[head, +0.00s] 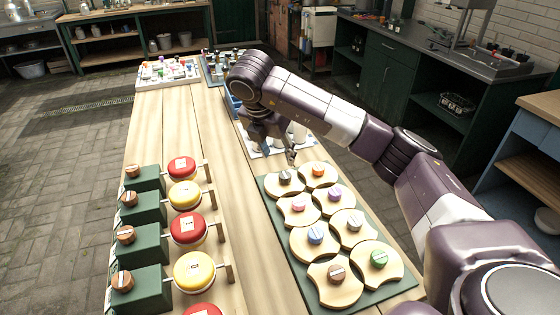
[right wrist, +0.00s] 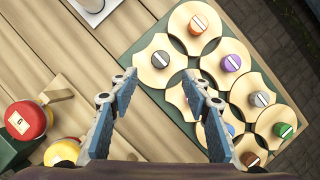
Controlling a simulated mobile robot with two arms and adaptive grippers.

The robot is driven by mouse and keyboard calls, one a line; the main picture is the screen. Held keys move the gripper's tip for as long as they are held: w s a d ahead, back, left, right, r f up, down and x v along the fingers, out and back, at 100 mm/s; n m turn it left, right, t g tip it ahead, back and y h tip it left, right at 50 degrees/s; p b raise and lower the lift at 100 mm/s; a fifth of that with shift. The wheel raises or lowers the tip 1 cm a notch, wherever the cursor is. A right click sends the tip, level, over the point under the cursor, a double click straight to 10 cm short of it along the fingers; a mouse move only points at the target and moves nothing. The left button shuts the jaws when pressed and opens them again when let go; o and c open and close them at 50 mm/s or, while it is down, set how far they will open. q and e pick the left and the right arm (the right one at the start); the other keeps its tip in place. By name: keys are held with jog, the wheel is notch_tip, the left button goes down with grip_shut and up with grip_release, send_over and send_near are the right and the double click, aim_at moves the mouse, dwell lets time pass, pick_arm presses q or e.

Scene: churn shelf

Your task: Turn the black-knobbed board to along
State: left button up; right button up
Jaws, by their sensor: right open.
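The black-knobbed board (head: 269,189) is the pale wooden piece at the far left corner of the green base (head: 277,224). It also shows in the right wrist view (right wrist: 150,79), with a white line across its black knob (right wrist: 160,60). My right gripper (head: 291,161) is open and empty close to that knob. In the right wrist view its fingertips (right wrist: 160,73) stand apart on either side of the knob's position, apparently above the board. Contact cannot be told. The right finger hides part of the pink-knobbed board (right wrist: 178,98). My left gripper is not in view.
The orange-knobbed board (head: 319,181) sits close to the right of the black-knobbed one; several other knobbed boards fill the base. Green blocks with red and yellow discs (head: 187,229) line the table's left side. A white tray (head: 265,152) stands behind the base. Bare wood (head: 230,200) lies between.

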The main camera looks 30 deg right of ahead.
jog(key=shift+s+a+r, duration=0.15)
jog(key=shift+a+r, duration=0.1)
jog(key=shift+r, duration=0.35)
